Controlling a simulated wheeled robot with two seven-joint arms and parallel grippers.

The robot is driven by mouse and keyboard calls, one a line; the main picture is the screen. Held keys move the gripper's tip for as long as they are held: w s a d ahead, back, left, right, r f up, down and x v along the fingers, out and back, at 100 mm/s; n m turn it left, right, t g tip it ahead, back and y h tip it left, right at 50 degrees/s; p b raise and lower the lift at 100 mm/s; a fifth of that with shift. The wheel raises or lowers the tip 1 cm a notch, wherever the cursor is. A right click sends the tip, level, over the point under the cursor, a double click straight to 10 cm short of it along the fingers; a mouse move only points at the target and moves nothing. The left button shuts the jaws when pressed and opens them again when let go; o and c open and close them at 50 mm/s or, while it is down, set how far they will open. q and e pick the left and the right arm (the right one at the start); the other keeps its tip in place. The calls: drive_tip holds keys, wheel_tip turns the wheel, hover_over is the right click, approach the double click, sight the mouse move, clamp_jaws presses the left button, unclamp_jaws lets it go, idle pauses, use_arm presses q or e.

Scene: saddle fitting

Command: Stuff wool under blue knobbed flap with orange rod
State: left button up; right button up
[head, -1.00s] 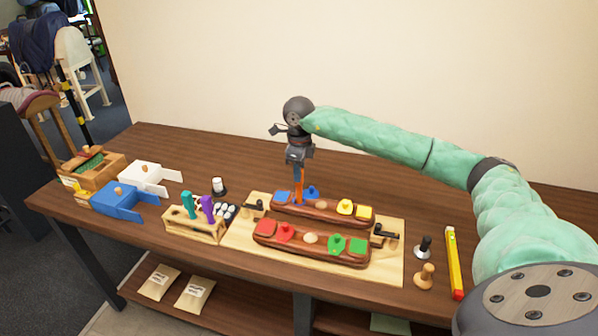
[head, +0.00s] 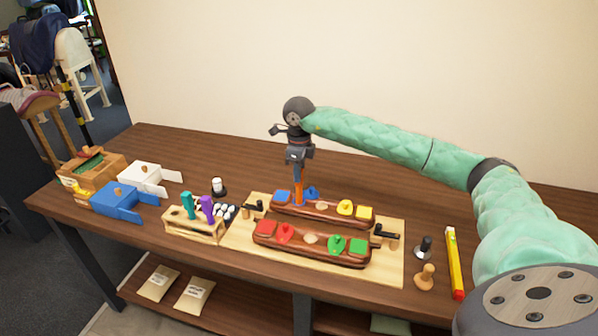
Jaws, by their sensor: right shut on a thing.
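The blue knobbed flap (head: 313,192) is near the left end of the rear brown panel (head: 322,211), beside a flat blue patch (head: 282,196). My right gripper (head: 298,168) is shut on the orange rod (head: 298,187) and holds it upright, pointing down. The rod's lower end is at the left part of the rear panel, between the blue patch and the blue flap. I cannot tell whether its tip is under the flap. Wool cannot be made out for certain. My left gripper is not in view.
The front panel (head: 311,248) carries red and green flaps. Black clamps (head: 384,232) stand on the board's ends. A wooden rack (head: 194,225) holds teal and purple tools. Blue (head: 118,201) and white (head: 142,177) boxes are at left. A yellow-red level (head: 454,263) lies right.

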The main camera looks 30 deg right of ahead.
drive_tip(key=shift+r+p, duration=1.1)
drive_tip(key=shift+r, duration=2.85)
